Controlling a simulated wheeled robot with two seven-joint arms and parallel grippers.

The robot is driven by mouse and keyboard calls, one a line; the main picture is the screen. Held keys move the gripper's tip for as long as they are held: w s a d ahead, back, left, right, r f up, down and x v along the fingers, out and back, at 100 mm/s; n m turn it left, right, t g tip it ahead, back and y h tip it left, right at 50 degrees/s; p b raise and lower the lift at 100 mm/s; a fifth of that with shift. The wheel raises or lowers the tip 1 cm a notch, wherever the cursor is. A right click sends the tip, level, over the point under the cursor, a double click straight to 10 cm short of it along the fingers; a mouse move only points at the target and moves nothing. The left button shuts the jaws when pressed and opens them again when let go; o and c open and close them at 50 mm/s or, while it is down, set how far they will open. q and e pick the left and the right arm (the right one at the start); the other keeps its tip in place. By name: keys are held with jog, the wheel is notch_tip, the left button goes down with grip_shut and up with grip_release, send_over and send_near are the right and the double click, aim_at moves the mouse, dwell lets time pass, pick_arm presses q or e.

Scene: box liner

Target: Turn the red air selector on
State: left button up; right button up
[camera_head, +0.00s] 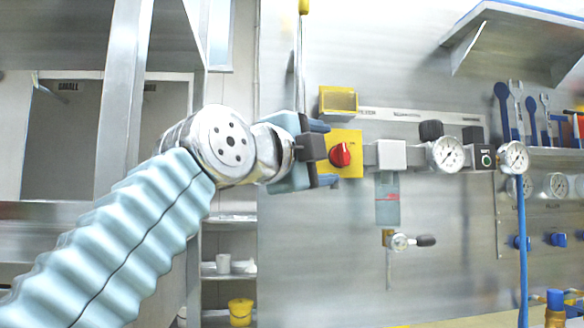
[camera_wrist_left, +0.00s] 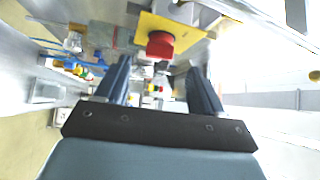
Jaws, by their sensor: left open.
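The red air selector (camera_head: 340,154) is a round red knob on a yellow plate (camera_head: 352,139) on the metal wall panel. In the left wrist view the red knob (camera_wrist_left: 160,45) shows at the top, on the yellow plate (camera_wrist_left: 185,28), just beyond the fingertips. My left gripper (camera_head: 322,152) is just left of the knob in the head view, its fingers pointing toward it. In the left wrist view the left gripper (camera_wrist_left: 158,72) is open, with a gap between its two dark fingers and nothing held. Contact with the knob cannot be told. My right gripper is not in view.
Blue tools (camera_head: 503,105) hang at the right. A metal shelf (camera_head: 515,40) juts out above.

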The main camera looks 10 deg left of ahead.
pick_arm(q)
jog(key=b+v, duration=0.3)
jog(key=v, duration=0.5)
jog(key=shift+s, duration=0.3)
jog(key=shift+a+f, duration=0.1)
jog(key=shift+a, duration=0.05)
